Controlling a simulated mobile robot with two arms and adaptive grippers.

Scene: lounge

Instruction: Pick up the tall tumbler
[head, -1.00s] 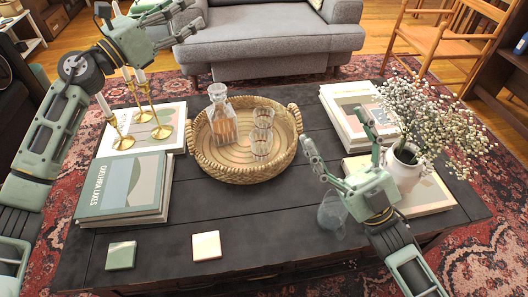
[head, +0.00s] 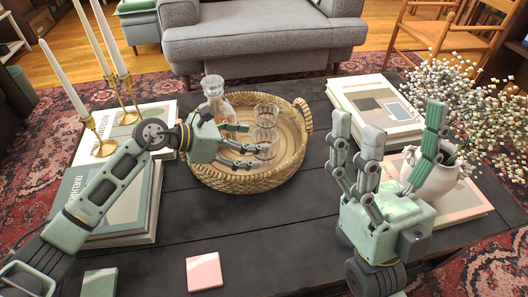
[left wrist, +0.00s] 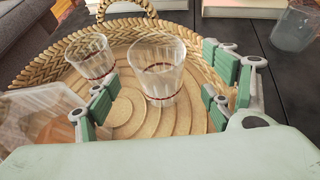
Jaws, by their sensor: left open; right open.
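Two clear glasses with dark red bands stand in the round wicker tray (head: 215,180). The nearer glass (head: 265,134) is just in front of and between the spread fingers of my left gripper (head: 256,143); it also shows in the left wrist view (left wrist: 158,70). The other glass (head: 266,112) is just behind it and appears at left in the left wrist view (left wrist: 91,55). My left gripper is open, empty and low over the tray. A greyish glass (left wrist: 294,27) stands on the table outside the tray. My right gripper (head: 385,130) is open and empty, fingers up.
A glass decanter (head: 213,92) with amber liquid stands in the tray close to my left gripper. Candlesticks (head: 100,148) and books (head: 155,200) are at left. More books (head: 375,110) and a white flower vase (head: 430,178) are at right. The table's front middle has pink (head: 204,272) and green coasters.

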